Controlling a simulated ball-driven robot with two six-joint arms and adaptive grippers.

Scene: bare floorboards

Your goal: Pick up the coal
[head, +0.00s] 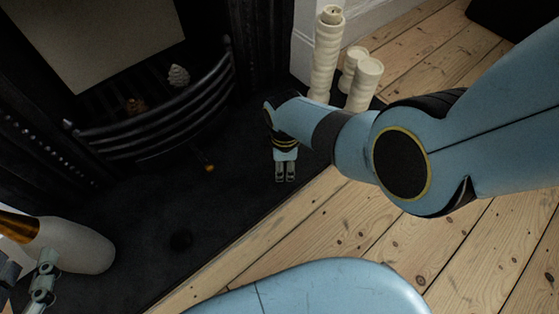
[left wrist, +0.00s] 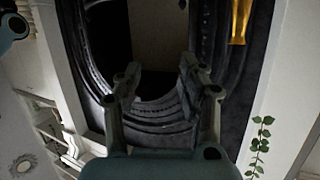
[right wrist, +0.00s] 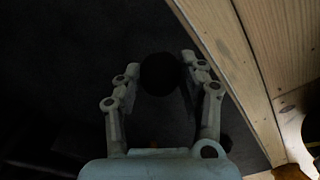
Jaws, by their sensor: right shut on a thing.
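The coal (right wrist: 160,73) is a dark, roundish lump between the fingertips of my right gripper (right wrist: 161,84) in the right wrist view. The fingers are shut on it, one on each side. In the head view my right gripper (head: 286,178) points down over the dark hearth, and the coal does not show clearly there. My left gripper (left wrist: 160,68) is open and empty in the left wrist view, facing the fireplace. Part of it shows at the lower left of the head view.
The dark hearth slab (head: 235,205) meets bare floorboards (head: 330,225). A curved black grate (head: 160,130) stands behind, with pale (head: 178,75) and brown (head: 136,105) cone-like pieces. Cream candles (head: 327,55) stand behind my right arm. A white-and-gold vessel (head: 75,245) lies near my left gripper.

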